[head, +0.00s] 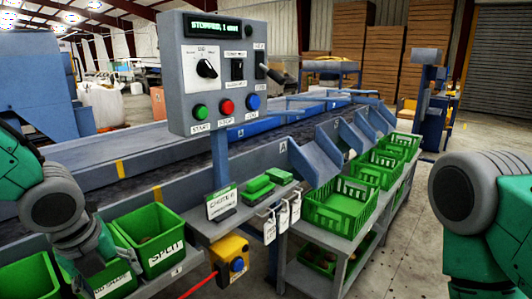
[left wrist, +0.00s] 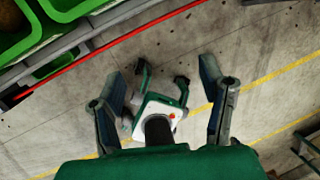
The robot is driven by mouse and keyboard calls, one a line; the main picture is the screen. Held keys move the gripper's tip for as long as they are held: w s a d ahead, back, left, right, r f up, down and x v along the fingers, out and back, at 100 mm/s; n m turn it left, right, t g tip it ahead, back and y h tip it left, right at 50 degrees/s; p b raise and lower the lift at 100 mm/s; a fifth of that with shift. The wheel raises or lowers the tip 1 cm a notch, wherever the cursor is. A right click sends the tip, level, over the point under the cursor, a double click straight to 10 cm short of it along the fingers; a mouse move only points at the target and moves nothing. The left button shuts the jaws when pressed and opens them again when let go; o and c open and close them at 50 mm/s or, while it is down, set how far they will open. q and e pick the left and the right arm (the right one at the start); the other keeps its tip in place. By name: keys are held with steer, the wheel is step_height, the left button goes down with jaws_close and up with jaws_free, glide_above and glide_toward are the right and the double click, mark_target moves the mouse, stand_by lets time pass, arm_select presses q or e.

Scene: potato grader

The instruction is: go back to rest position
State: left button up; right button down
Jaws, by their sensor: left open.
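My left arm comes in at the left of the head view and reaches down over the green bins at the lower left. In the left wrist view my left gripper (left wrist: 162,78) is open, its two fingers wide apart with nothing held between them. It points down toward the concrete floor, apart from the green bins at that view's upper left. My right arm shows at the right edge of the head view, but its gripper is out of the picture.
A grey control panel (head: 222,78) stands on a post by the conveyor (head: 135,148). A green bin marked SPLIT (head: 158,243) and a green crate (head: 340,207) stand along the front. A red cable (left wrist: 140,40) crosses the floor. Floor at the right is mostly clear.

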arm_select(q)
steer(key=s+d+f+n+g+h, duration=0.1)
steer(key=s+d+f+n, duration=0.1)
steer(key=s+f+n, duration=0.45)
steer(key=s+d+f+n+g+h, duration=0.15)
steer(key=s+f+n, duration=0.25)
steer(key=f+n, duration=0.5)
steer(key=s+a+f+n+y, duration=0.3)
steer(key=s+a+f+n, duration=0.1)
steer(key=s+f+n, duration=0.8)
steer(key=shift+s, duration=0.65)
steer(key=shift+w, duration=0.15)
